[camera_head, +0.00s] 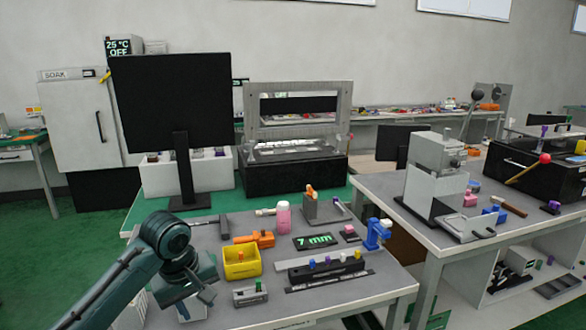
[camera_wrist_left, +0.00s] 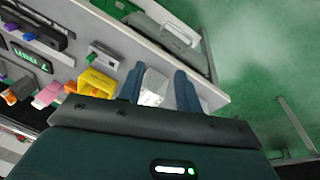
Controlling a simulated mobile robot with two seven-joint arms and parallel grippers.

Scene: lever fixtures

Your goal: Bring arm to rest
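My left arm (camera_head: 110,285) comes in from the lower left. Its left gripper (camera_head: 192,308) points down at the front left corner of the near table (camera_head: 215,235). In the left wrist view the two blue fingers of this gripper (camera_wrist_left: 160,90) stand apart. A pale, whitish thing (camera_wrist_left: 154,88) shows between them, nearer the left finger; I cannot tell whether it touches. A lever with a red ball (camera_head: 545,158) slants up from a black box on the right table. My right gripper is not in view.
A yellow bin (camera_head: 241,262) stands just right of the gripper, with a small grey fixture (camera_head: 250,293) in front. A black monitor (camera_head: 160,100) rises behind. A black block with coloured knobs (camera_head: 328,267) and a blue fixture (camera_head: 376,234) lie further right. Green floor is open at left.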

